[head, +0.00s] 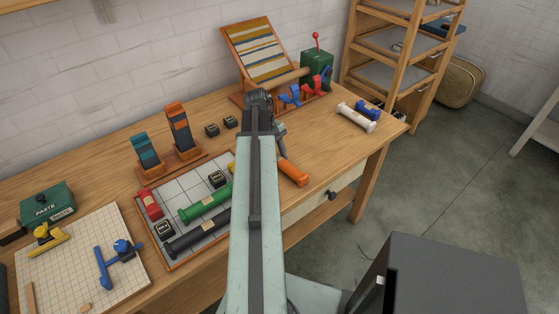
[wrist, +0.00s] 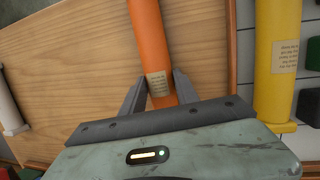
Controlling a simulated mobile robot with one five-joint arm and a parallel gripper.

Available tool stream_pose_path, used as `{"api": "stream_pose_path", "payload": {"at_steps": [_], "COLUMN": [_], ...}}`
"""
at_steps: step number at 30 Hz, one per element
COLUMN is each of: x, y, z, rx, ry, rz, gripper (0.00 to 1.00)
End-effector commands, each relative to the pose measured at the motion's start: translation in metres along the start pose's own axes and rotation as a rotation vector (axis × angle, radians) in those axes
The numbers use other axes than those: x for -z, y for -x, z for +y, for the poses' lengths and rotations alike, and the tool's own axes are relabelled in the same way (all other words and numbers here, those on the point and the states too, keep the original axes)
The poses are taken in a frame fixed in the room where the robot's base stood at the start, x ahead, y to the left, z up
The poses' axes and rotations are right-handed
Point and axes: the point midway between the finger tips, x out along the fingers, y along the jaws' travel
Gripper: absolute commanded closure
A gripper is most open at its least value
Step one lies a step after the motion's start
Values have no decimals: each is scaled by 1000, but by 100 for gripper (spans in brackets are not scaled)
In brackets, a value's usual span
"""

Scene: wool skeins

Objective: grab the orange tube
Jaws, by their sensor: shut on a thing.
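The orange tube (head: 294,173) lies near the front edge of the wooden workbench, just right of my arm in the head view. In the wrist view the orange tube (wrist: 149,35) runs up from between the two grey fingers of my gripper (wrist: 158,85), with a pale printed label at the fingers. My gripper is shut on the tube, one finger on each side. In the head view my arm hides most of the gripper. The tube's lower end in the wrist view is hidden by the gripper body.
A yellow tube (wrist: 278,60) lies right of the orange one in the wrist view. A tiled tray (head: 178,190) holds a green tube (head: 205,203) and a dark tube (head: 197,235). A white tube (head: 357,117) lies at the right. Bare bench (head: 325,135) lies between.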

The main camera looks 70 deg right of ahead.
Motion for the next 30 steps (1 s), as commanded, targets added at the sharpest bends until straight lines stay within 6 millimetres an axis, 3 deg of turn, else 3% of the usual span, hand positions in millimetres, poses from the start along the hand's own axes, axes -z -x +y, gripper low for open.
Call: {"api": "stream_pose_path", "payload": {"at_steps": [8,22,30], "x": [-2,-24,-25], "y": [8,92,96], "z": [1,14,15], "rx": [0,0,0], "ry": [-1,-1,-1], "rz": [0,0,0], "gripper": [100,100,100]}}
